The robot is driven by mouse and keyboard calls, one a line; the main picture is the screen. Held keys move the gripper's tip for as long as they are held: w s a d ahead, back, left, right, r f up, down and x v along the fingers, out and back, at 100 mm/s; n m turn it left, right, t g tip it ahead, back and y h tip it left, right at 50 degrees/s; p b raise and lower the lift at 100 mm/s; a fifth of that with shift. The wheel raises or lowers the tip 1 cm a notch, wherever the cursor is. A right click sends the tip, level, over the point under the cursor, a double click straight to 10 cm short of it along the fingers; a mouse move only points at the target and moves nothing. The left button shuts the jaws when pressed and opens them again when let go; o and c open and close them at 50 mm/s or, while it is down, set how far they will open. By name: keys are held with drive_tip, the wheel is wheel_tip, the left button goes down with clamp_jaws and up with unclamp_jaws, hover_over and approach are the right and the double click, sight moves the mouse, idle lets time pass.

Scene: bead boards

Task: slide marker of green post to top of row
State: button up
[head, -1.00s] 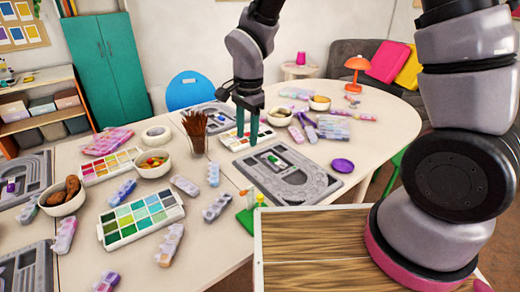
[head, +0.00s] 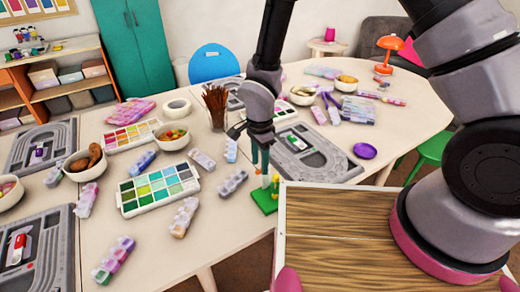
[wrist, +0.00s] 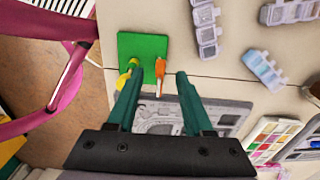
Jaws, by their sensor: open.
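A small green square base (head: 265,202) stands at the front edge of the table, beside the wooden board's corner. It also shows in the wrist view (wrist: 150,46). An orange piece (wrist: 160,72) and a yellow piece (wrist: 125,76) rise from the base, apart from each other. Which one is the marker I cannot tell. My gripper (head: 262,168) is just above the base, pointing down. In the wrist view my gripper (wrist: 158,76) is open, with the orange piece between the fingertips and the yellow piece by the left finger. The fingers partly hide the posts in the head view.
A grey bead board (head: 318,168) lies right behind the base. A wooden-topped surface (head: 340,240) is close on the right. A green paint palette (head: 158,188) and several bead boxes (head: 232,182) lie to the left. A cup of brushes (head: 216,100) stands farther back.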

drive_tip(key=shift+f, duration=0.8)
clamp_jaws()
